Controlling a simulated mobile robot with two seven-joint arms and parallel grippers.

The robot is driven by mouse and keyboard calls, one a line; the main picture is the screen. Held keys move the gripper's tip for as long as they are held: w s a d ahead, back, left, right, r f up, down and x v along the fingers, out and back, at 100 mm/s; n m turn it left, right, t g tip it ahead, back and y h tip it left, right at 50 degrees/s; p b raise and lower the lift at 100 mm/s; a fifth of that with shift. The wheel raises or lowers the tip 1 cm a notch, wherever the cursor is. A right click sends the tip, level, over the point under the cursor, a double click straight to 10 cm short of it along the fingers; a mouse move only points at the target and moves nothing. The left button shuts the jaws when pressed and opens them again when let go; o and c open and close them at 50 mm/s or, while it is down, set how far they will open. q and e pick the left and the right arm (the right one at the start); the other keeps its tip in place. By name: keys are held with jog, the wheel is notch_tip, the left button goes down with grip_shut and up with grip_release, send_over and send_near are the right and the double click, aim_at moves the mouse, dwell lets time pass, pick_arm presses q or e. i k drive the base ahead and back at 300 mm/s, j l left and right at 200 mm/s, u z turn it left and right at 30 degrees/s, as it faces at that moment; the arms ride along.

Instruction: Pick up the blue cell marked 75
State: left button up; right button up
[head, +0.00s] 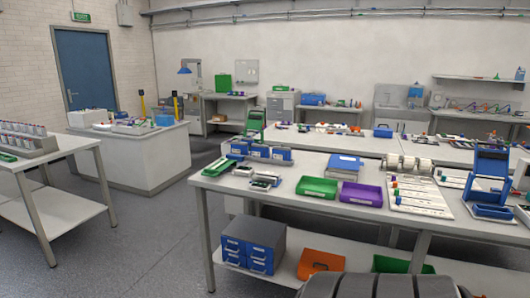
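No cell with a readable 75 shows; markings are too small to read from here. A rack (30,143) on the left table holds a row of small upright cylinders, some with reddish and bluish parts. Several blue blocks with pale fronts (270,154) stand in a row on the near workbench, and I cannot tell whether they are cells. Neither of my grippers is in view.
The near workbench (325,212) also carries a green tray (317,188), a purple tray (362,194) and a blue stand (487,174). A grey cabinet with blue drawers (252,245) sits below. Open floor (140,245) lies between the left table (68,146) and this bench.

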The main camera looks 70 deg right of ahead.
aim_at(256, 151)
jog(key=z, duration=1.55)
jog(key=i+l+z, duration=0.35)
jog(key=i+l, duration=0.65)
jog(key=l, duration=0.1)
